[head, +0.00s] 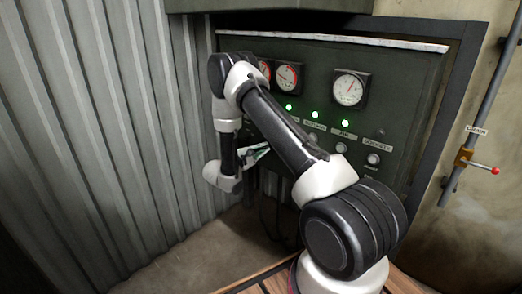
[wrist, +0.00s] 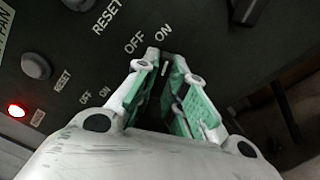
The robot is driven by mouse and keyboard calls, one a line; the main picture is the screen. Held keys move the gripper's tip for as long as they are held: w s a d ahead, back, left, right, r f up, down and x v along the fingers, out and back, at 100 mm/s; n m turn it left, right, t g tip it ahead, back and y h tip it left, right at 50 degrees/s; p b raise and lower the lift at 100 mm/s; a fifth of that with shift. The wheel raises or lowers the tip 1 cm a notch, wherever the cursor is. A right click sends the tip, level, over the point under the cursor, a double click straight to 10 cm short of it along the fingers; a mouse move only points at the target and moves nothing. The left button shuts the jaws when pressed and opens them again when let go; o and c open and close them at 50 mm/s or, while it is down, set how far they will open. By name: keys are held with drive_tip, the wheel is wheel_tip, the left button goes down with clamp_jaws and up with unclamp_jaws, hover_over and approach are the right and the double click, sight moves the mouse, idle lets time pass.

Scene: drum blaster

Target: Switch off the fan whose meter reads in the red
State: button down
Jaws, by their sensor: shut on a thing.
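A dark green panel (head: 410,100) carries round white meters: one at the left (head: 264,68) partly hidden by my arm, one beside it (head: 287,77), and one at the right (head: 349,88). Red shows on the two left dials; their readings are too small to tell. In the wrist view my gripper (wrist: 166,60) is shut on a dark switch handle (wrist: 165,69) with a white mark, just below the OFF and ON labels (wrist: 148,38). In the head view my gripper (head: 256,154) is at the panel's lower left. Which way the switch is turned is unclear.
Several green lamps (head: 316,114) are lit under the meters. In the wrist view a red lamp (wrist: 15,110) glows near a round RESET button (wrist: 36,66). A corrugated wall (head: 120,120) stands close at left; a drain pipe (head: 480,110) with valve (head: 478,164) is at right.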

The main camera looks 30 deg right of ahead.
drive_tip(key=shift+n, duration=0.4)
drive_tip(key=n, duration=1.1)
drive_tip(key=shift+d, duration=0.1)
drive_tip(key=shift+r, duration=0.1)
idle(0.5)
drive_tip(key=c, duration=1.5)
unclamp_jaws()
drive_tip(key=v, duration=1.2)
